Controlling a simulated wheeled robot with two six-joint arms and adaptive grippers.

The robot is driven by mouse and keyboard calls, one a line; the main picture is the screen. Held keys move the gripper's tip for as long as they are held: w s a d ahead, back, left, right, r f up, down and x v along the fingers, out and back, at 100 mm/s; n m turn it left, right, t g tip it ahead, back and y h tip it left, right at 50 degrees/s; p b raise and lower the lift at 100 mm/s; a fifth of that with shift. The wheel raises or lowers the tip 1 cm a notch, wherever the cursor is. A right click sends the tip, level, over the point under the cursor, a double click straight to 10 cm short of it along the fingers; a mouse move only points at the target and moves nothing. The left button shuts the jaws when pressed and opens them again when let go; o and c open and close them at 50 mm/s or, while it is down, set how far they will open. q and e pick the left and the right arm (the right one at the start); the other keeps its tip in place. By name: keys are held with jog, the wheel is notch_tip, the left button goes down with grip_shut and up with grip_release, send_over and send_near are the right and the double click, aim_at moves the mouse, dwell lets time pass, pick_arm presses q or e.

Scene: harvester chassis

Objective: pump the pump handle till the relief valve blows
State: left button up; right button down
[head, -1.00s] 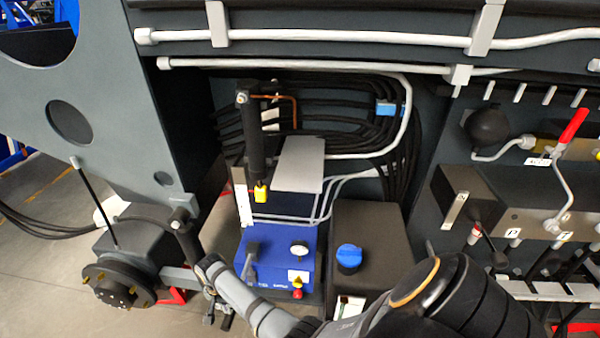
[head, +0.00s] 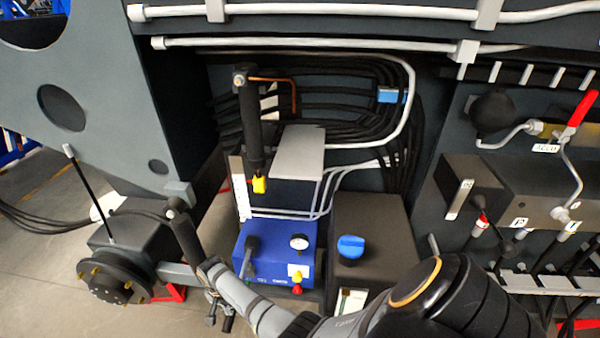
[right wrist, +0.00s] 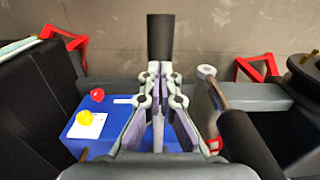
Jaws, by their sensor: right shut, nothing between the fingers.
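The blue pump unit (head: 277,236) stands low in the middle of the head view, with a round gauge (head: 299,242) on top. A red knob (head: 297,289) and a yellow piece sit near its front; I cannot tell which is the relief valve. My right gripper (head: 219,316) is left of and in front of the pump, partly hidden by my arm. In the right wrist view its fingers (right wrist: 160,72) are shut with nothing between them. A black grip (right wrist: 160,35), seemingly the pump handle, shows just past the fingertips; contact is unclear. My left gripper is out of view.
A black cylinder with an eye (head: 185,235) stands close beside my right gripper. A wheel hub (head: 110,281) is at the left. A dark tank with a blue cap (head: 350,246) is right of the pump. A red-handled valve (head: 581,108) is at the far right.

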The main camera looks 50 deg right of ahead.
jog(key=shift+w+d+f+b, duration=0.1)
jog(key=shift+d+f+b, duration=0.05)
jog(key=shift+f+b, duration=1.2)
jog(key=shift+w+d+f+b, duration=0.15)
jog(key=shift+f+b, duration=0.8)
jog(key=shift+f, duration=0.8)
jog(key=r+p, duration=0.8)
jog(key=p, duration=0.1)
jog(key=s+a+r+p, duration=0.1)
jog(key=r+p, duration=0.3)
jog(key=p, duration=0.1)
jog(key=shift+r, duration=0.4)
jog(key=shift+f, duration=0.15)
jog(key=shift+w, duration=0.1)
